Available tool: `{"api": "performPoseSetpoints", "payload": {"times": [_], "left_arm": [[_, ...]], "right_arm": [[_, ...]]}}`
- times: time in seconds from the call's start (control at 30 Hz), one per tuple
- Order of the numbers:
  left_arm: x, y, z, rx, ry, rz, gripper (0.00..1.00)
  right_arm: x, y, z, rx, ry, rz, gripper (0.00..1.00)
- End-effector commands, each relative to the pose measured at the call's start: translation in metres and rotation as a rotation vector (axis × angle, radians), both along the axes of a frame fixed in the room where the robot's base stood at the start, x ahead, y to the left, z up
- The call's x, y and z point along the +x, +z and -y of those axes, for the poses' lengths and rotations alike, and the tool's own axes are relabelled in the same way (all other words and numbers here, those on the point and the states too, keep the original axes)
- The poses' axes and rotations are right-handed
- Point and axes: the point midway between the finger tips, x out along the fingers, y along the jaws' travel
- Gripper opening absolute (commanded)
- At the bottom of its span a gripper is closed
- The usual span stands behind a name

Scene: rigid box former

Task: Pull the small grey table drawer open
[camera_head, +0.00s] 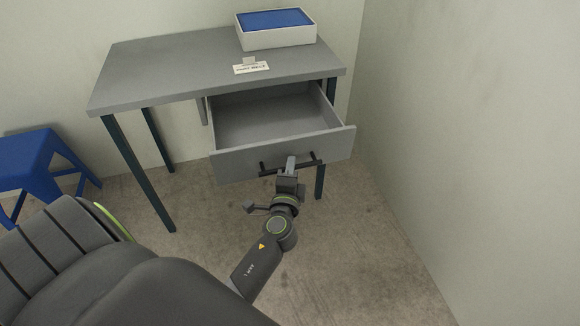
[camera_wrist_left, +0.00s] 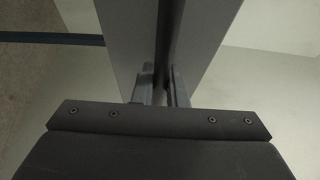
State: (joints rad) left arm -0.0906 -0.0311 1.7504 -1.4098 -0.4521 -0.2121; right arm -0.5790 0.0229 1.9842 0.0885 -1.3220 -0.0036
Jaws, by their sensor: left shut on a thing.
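The small grey drawer (camera_head: 235,166) is in the right part of the grey table (camera_head: 160,70). It stands well open, and its empty inside shows in the head view. A dark bar handle (camera_head: 307,163) runs across its front. My left gripper (camera_head: 291,164) is at the middle of the handle and shut on it. In the left wrist view the two fingers (camera_wrist_left: 160,88) sit on either side of the dark bar (camera_wrist_left: 168,35), with the grey drawer front (camera_wrist_left: 120,45) behind. My right gripper is not in view.
A white box with a blue top (camera_head: 275,28) stands on the table near the wall. A small white label sign (camera_head: 251,68) is on the tabletop. A blue stool (camera_head: 35,160) stands at the left. A wall (camera_head: 470,130) rises close on the right. The floor in front is clear.

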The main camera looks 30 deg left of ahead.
Motion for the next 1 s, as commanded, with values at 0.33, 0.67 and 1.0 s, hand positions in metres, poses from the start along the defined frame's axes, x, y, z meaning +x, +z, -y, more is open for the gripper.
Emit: {"api": "performPoseSetpoints", "payload": {"times": [0.33,0.67,1.0], "left_arm": [[-0.0005,0.0003,0.0008,0.000,0.000,0.000,0.00],[-0.0004,0.0004,0.0008,0.000,0.000,0.000,0.34],[0.0011,0.0002,-0.0009,0.000,-0.003,0.001,0.34]], "right_arm": [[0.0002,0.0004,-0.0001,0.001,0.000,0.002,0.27],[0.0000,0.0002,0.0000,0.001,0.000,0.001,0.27],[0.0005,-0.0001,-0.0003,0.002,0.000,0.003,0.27]]}}
